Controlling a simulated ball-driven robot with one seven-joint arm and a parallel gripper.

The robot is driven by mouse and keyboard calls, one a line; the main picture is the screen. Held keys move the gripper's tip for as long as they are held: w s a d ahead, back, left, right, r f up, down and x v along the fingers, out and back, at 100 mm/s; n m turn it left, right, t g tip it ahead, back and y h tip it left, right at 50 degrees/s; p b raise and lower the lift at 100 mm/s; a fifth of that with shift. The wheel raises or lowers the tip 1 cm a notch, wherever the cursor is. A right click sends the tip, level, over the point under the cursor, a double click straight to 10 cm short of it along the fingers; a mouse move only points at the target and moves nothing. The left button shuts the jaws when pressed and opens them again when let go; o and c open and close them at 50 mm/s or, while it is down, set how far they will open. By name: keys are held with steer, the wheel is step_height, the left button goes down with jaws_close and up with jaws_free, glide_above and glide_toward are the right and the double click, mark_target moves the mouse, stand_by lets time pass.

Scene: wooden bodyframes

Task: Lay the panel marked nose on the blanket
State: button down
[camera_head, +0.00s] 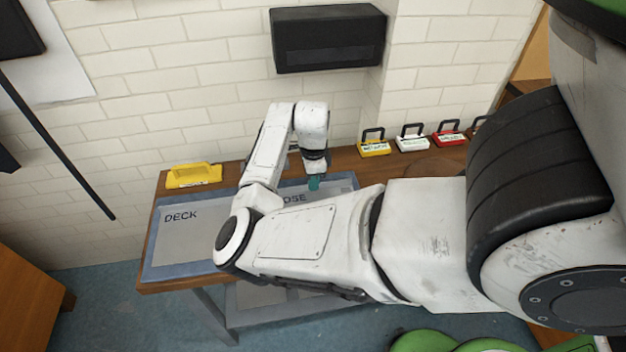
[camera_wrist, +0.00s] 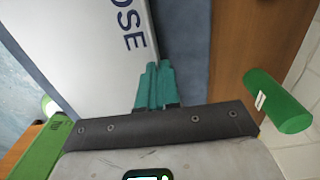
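The nose panel is a pale grey sheet with dark lettering; only "OSE" shows in the head view (camera_head: 318,191) and in the wrist view (camera_wrist: 105,50). It is at the right part of the blue blanket (camera_head: 178,270) on the workbench, and my arm hides much of it. My gripper (camera_head: 314,184) is at the panel's far edge. In the wrist view its teal fingers (camera_wrist: 155,82) are close together, and the panel's edge runs down into them. The fingers look shut on that edge, though the contact itself is hidden.
A grey area marked DECK (camera_head: 185,238) lies on the blanket's left part. A yellow holder (camera_head: 193,176) stands at the bench's back left. Yellow (camera_head: 374,148), white (camera_head: 411,143) and red (camera_head: 448,139) handled boxes line the back right. A black wall box (camera_head: 328,40) hangs above the bench.

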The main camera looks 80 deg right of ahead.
steer(key=shift+f, duration=0.1)
stand_by(0.7)
steer(key=c, duration=1.8)
jaws_free()
steer(key=o, duration=0.5)
steer(key=shift+o, duration=0.4)
steer(key=o, duration=0.5)
steer(key=shift+r+p, duration=3.2)
steer(key=shift+r, duration=0.35)
